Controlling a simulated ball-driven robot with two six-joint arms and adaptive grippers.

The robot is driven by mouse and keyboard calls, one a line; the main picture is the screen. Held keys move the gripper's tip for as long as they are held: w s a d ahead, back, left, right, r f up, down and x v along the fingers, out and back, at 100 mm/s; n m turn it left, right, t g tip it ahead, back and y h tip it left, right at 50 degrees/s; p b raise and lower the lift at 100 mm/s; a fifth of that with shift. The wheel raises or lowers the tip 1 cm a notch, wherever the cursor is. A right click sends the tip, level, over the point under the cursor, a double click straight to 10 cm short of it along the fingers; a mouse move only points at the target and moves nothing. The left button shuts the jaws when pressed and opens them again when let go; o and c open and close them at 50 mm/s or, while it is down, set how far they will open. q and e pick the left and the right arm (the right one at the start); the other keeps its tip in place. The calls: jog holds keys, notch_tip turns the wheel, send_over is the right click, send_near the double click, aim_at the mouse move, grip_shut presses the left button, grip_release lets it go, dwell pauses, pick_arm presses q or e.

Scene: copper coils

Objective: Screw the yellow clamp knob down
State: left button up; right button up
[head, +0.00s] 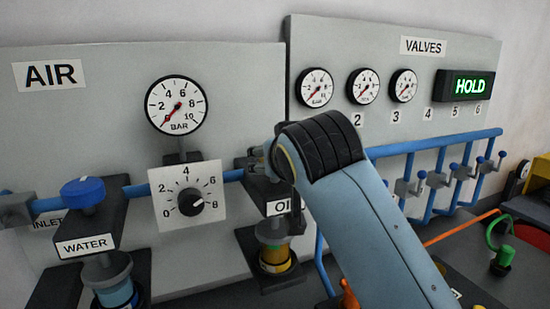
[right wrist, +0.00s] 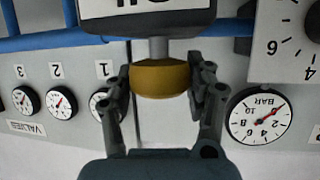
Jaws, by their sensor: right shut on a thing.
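The yellow clamp knob (right wrist: 160,78) shows in the right wrist view, which is upside down. It sits on a grey stem (right wrist: 159,48) on top of the black OIL block (right wrist: 95,22). My right gripper (right wrist: 161,88) has one finger on each side of the knob and is shut on it. In the head view my right gripper (head: 260,162) is just above the OIL block (head: 268,187), and my wrist and gripper hide the knob. The OIL block carries an amber bowl (head: 275,258) below it. My left gripper is not in view.
A WATER block (head: 92,230) with a blue knob (head: 84,190) stands left. Between are a dial plate (head: 188,195) and a BAR gauge (head: 177,105). A blue pipe (head: 145,189) runs behind. The valves panel (head: 420,80) with a HOLD display (head: 466,87) is right.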

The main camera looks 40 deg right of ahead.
jog(key=o, duration=1.2)
jog(key=shift+r, duration=0.1)
notch_tip(320, 180, up, 10)
jog(key=shift+f, duration=0.15)
jog(key=shift+f, duration=0.1)
